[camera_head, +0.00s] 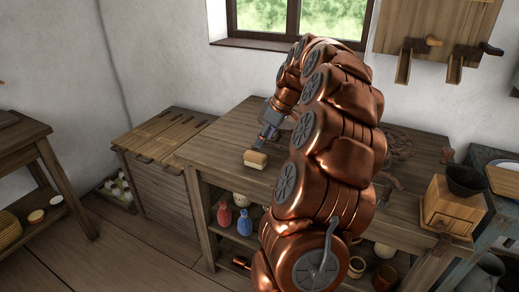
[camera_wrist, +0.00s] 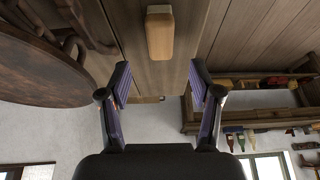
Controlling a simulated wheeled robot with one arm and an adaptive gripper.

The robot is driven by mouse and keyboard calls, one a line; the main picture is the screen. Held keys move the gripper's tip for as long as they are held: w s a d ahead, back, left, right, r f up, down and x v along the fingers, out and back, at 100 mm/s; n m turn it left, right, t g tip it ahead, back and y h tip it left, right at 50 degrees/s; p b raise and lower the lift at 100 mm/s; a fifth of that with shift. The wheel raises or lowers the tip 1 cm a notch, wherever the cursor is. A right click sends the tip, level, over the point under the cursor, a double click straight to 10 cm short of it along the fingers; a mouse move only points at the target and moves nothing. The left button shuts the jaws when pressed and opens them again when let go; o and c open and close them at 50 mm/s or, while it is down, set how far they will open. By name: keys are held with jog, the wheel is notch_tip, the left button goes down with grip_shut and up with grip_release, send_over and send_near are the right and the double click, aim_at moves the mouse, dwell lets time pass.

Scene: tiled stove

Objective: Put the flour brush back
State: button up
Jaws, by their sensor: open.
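The flour brush appears to be the small block-shaped piece with a tan wooden body and a paler part (camera_head: 255,159), lying on the wooden worktable (camera_head: 222,143) near its left end. In the wrist view the brush (camera_wrist: 160,36) lies ahead of my gripper, centred between the finger lines. My gripper (camera_head: 264,141) is just above and behind the brush in the head view. In the wrist view my gripper (camera_wrist: 158,75) has its two fingers spread wide, with nothing between them. The brush is apart from the fingers. My arm hides the middle of the table.
A wall board with wooden scoops (camera_head: 435,44) hangs at upper right. A wooden mill (camera_head: 452,207) stands at the table's right. A slatted chest (camera_head: 160,142) adjoins the left end. Red (camera_head: 224,213) and blue (camera_head: 244,222) vessels stand below. A round dark board (camera_wrist: 45,75) shows in the wrist view.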

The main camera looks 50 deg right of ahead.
jog(key=shift+v, duration=1.65)
jog(key=s+a+f+g+y, duration=0.1)
jog(key=s+a+g, duration=0.1)
jog(key=a, duration=1.2)
jog(key=s+a+f+g, duration=0.1)
jog(key=a, duration=1.2)
jog(key=s+a+f+m+g, duration=0.1)
jog(key=s+a+f, duration=0.2)
jog(key=s, duration=0.5)
jog(key=s+a+f+m+g+h, duration=0.1)
jog(key=s+a+f, duration=0.2)
jog(key=s+a, duration=0.2)
jog(key=s+a+f+m+g+h, duration=0.1)
jog(key=s+a+f+g, duration=0.1)
jog(key=s, duration=0.8)
jog(key=shift+s+a+f, duration=0.35)
jog(key=shift+a+f, duration=0.05)
jog(key=shift+a, duration=0.5)
jog(key=s+p+v, duration=0.2)
jog(key=p+v, duration=1.1)
jog(key=v, duration=0.1)
jog(key=shift+r+t+p, duration=0.4)
jog(key=shift+r, duration=0.25)
